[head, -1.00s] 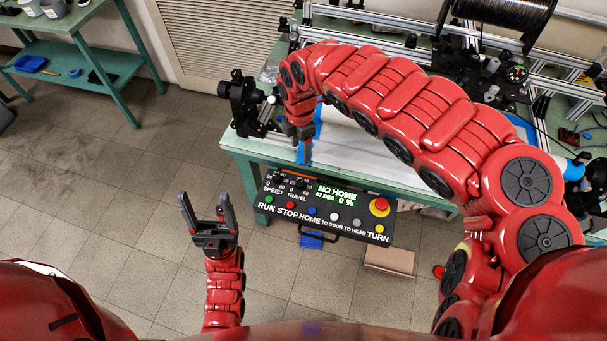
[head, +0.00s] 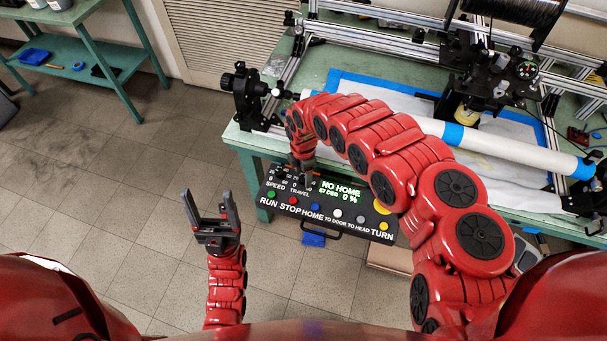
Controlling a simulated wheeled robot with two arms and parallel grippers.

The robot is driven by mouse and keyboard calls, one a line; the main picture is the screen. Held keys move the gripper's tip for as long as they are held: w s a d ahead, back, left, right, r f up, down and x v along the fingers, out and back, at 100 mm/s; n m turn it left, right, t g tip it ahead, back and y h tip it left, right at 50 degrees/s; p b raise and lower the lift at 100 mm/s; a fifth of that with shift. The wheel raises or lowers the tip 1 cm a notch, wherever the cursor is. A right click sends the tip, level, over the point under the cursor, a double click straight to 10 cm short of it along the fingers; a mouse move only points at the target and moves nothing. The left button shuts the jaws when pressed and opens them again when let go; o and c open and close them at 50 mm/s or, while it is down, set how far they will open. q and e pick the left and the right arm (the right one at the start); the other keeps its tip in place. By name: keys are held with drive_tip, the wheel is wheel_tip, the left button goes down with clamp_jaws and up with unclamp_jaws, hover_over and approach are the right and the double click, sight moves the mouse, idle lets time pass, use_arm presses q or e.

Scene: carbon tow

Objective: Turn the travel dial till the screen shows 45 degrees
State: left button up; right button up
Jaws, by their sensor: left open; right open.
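The black control panel (head: 325,213) hangs at the front of the green bench, with coloured buttons along it. Its lit screen (head: 341,190) shows NO HOME, what looks like 57 DEG, and 0 %. My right gripper (head: 304,180) points down at the panel's upper left, over the TRAVEL label, and hides most of the travel dial. I cannot tell whether its fingers touch the dial; it is open. The speed dial (head: 277,175) is just left of it. My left gripper (head: 212,215) is open and empty, pointing up over the floor left of the panel.
The green bench (head: 238,135) carries a white tube (head: 505,147) with blue bands, a rail frame and a black spool (head: 505,8). A green side table (head: 80,45) stands at the back left. The floor left of the panel is clear.

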drive_tip(key=shift+d+f, duration=0.1)
drive_tip(key=shift+f, duration=0.4)
clamp_jaws()
